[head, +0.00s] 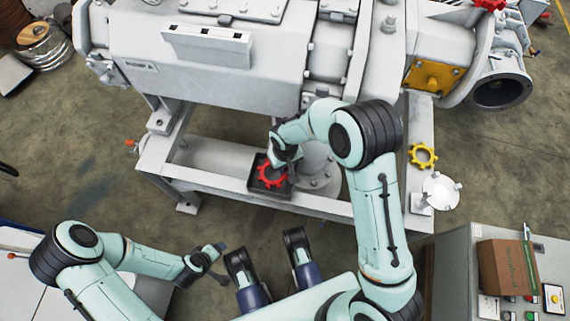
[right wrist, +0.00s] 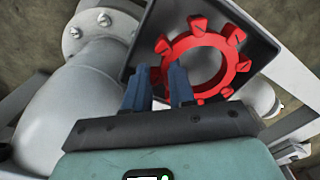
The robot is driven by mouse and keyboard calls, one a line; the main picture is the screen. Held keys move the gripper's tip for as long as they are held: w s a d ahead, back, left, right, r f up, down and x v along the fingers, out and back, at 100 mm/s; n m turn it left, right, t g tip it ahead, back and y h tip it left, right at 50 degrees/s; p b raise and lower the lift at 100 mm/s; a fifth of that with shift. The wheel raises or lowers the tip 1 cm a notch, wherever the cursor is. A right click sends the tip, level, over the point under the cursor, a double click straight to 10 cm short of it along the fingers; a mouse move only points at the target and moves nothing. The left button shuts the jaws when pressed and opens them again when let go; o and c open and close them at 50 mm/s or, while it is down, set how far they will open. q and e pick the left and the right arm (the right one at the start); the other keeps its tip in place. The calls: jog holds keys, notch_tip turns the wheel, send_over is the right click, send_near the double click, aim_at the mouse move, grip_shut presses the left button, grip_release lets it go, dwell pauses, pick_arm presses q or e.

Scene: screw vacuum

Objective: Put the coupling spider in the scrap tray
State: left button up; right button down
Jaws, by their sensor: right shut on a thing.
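The red coupling spider (head: 271,175) is a toothed ring, at or just over a small dark tray (head: 262,190) on the machine's lower frame. In the right wrist view, the spider (right wrist: 204,58) shows against the dark tray (right wrist: 262,48), tilted in the picture. My right gripper (head: 284,160) is shut on the spider's left edge; its blue-grey fingers (right wrist: 160,85) show in the wrist view. Whether the spider touches the tray floor is not clear. My left gripper (head: 218,262) is open and empty, well to the lower left.
A yellow toothed ring (head: 423,156) lies on the frame's right end, near a white flanged part (head: 441,190). A white flanged pipe (head: 316,165) stands beside the tray. The big machine body (head: 235,65) overhangs behind. A cardboard box (head: 505,267) sits on a cabinet at right.

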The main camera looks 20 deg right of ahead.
pick_arm(q)
jog(key=shift+f, duration=0.3)
pick_arm(e)
jog(key=shift+f, duration=0.5)
jog(key=c, duration=0.9)
grip_release()
jog(key=shift+o, duration=0.2)
pick_arm(q)
jog(key=shift+a, duration=0.1)
pick_arm(e)
notch_tip(320, 180, up, 4)
jog(key=shift+f+p, duration=0.1)
jog(key=shift+p, duration=0.3)
pick_arm(q)
jog(key=s+d+r+g+p, duration=0.1)
jog(key=s+d+r+p, duration=0.1)
jog(key=s+r, duration=0.2)
jog(key=shift+d+h, duration=0.15)
jog(key=shift+h, duration=0.25)
pick_arm(e)
notch_tip(320, 180, up, 10)
jog(key=shift+f, duration=0.15)
pick_arm(q)
jog(key=shift+r, duration=0.1)
